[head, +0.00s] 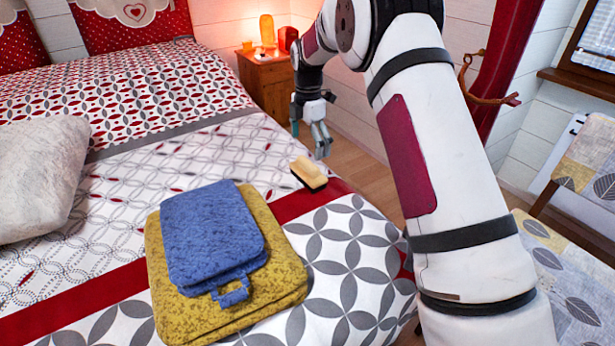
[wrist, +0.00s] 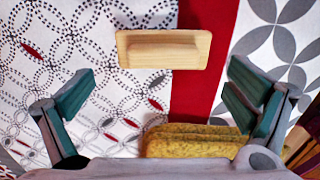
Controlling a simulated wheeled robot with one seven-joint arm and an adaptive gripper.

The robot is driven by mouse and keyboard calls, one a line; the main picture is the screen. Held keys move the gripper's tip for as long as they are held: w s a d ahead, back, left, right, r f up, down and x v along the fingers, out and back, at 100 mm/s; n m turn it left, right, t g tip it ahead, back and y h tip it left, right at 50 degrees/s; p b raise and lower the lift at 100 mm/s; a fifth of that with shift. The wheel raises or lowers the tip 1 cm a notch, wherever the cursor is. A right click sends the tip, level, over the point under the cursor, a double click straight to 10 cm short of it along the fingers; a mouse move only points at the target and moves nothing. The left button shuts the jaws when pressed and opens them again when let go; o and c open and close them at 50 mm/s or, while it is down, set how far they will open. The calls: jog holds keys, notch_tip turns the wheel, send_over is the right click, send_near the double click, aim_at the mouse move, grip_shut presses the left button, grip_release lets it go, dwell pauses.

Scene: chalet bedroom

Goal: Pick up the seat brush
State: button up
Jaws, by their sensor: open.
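The seat brush (head: 309,172) lies on the bed near its right edge, on the red band, with a pale wooden top and a dark underside. In the wrist view the wooden block of the brush (wrist: 163,48) shows at the top centre, crossing onto the red band. My gripper (head: 312,140) is open and empty, just beyond and above the brush in the head view. In the wrist view its two teal-padded fingers (wrist: 158,98) stand wide apart at left and right, below the brush in the picture. They do not touch it.
A cushion (head: 40,178) lies at left. A nightstand (head: 268,85) with a lamp stands behind. A chair (head: 580,170) is at right.

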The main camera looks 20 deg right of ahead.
aim_at(308, 162)
jog(key=shift+s+a+f+b, duration=0.15)
jog(key=shift+f+b, duration=0.5)
jog(key=shift+f, duration=0.9)
jog(key=shift+s+f+b, duration=0.1)
jog(key=shift+f+b, duration=0.5)
jog(key=shift+f, duration=0.95)
jog(key=c, duration=1.4)
jog(key=shift+r, duration=0.1)
jog(key=shift+r, duration=0.4)
notch_tip(308, 162, up, 3)
jog(key=shift+r+p, duration=0.1)
jog(key=shift+p, duration=0.9)
jog(key=s+p, duration=0.1)
jog(key=s, duration=0.4)
jog(key=s+p, duration=0.1)
jog(key=s, duration=0.4)
jog(key=s+r+p, duration=0.1)
jog(key=s, duration=0.5)
